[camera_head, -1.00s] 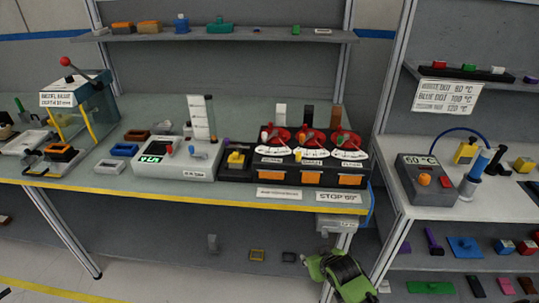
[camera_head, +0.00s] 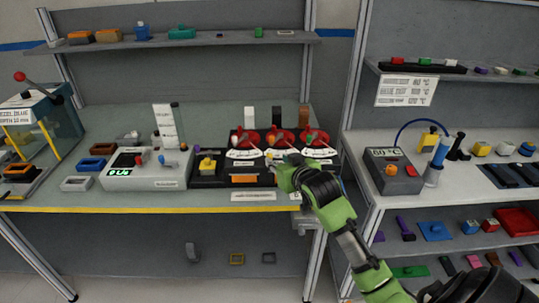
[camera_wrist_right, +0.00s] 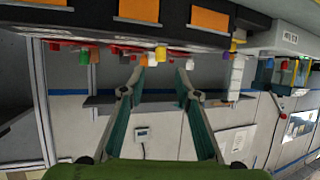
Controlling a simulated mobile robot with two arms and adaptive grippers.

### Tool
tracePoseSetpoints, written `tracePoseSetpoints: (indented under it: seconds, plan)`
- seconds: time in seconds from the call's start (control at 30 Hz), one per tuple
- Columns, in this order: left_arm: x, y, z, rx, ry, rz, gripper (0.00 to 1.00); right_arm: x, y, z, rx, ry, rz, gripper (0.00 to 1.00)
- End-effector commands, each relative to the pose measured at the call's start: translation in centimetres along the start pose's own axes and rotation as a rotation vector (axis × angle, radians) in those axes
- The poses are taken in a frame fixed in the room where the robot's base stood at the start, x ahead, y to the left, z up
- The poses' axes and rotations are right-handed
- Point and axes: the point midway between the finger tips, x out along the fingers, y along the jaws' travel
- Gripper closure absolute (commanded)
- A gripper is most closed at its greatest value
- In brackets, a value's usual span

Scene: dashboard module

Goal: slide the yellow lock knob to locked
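The black dashboard module stands on the bench with three red dials, the middle one (camera_head: 279,138) among them. A larger yellow knob (camera_head: 207,165) sits on the black block at the module's left; it also shows in the right wrist view (camera_wrist_right: 237,46). A small yellow knob (camera_wrist_right: 160,53) shows beyond the fingertips in the wrist view. I cannot tell for sure which is the lock knob. My right gripper (camera_head: 277,164) is at the module's front, covering part of its right side. Its fingers (camera_wrist_right: 160,82) are apart and empty in the wrist view. My left gripper is not in view.
A white box with a display (camera_head: 147,170) stands left of the module. The bench has a yellow front edge (camera_head: 120,210). A grey 60 °C unit (camera_head: 393,171) stands on the right bench. A frame post (camera_head: 361,90) rises between the benches.

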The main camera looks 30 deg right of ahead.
Motion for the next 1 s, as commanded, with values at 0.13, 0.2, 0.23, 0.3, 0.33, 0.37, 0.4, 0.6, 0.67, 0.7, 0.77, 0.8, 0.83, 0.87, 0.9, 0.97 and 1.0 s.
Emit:
tracePoseSetpoints:
  seconds: [0.13,0.2,0.23,0.3,0.33,0.37,0.4,0.6,0.67,0.7,0.77,0.8,0.83,0.87,0.9,0.97,1.0]
  plan:
    - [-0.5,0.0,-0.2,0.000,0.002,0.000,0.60,2.8,0.0,-0.1,0.000,-0.001,0.001,0.70]
    - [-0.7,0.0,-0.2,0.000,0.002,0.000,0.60,4.0,0.0,-0.1,0.000,-0.002,0.000,0.70]
    - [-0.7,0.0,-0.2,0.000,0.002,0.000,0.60,4.5,0.0,-0.1,0.000,-0.001,0.000,0.70]
    - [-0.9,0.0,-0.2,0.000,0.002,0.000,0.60,5.5,0.0,-0.1,0.001,-0.001,0.001,0.70]
    - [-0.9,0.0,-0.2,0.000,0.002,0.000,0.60,6.0,0.0,-0.1,0.001,-0.002,0.001,0.70]
    - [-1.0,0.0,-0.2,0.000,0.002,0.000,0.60,6.3,0.0,-0.1,0.001,-0.001,0.001,0.70]
    - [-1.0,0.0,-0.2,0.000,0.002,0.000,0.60,6.8,0.0,0.0,0.000,-0.001,0.000,0.70]
    - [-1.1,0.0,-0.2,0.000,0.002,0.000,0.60,8.3,0.0,0.0,-0.001,-0.001,0.000,0.70]
    - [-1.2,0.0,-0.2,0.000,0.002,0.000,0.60,8.6,0.0,0.1,-0.001,-0.001,0.000,0.70]
    - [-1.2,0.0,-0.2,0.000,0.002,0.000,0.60,8.6,0.0,0.0,-0.001,0.000,0.000,0.70]
    - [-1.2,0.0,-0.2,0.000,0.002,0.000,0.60,8.7,0.0,0.0,-0.001,0.001,0.000,0.70]
    - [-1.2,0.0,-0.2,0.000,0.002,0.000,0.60,8.7,-0.1,0.0,-0.001,0.001,0.000,0.70]
    - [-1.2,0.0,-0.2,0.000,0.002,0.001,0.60,8.7,-0.1,0.0,-0.001,0.001,0.000,0.70]
    - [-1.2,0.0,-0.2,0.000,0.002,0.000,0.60,8.7,-0.1,0.0,-0.001,0.001,0.000,0.70]
    - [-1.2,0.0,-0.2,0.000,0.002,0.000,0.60,8.7,-0.1,0.0,-0.001,0.000,0.000,0.70]
    - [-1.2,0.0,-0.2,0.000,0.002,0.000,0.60,8.7,-0.1,0.1,-0.001,0.000,0.000,0.70]
    - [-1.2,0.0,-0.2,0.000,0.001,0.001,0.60,8.7,0.0,0.1,-0.001,0.000,0.000,0.78]
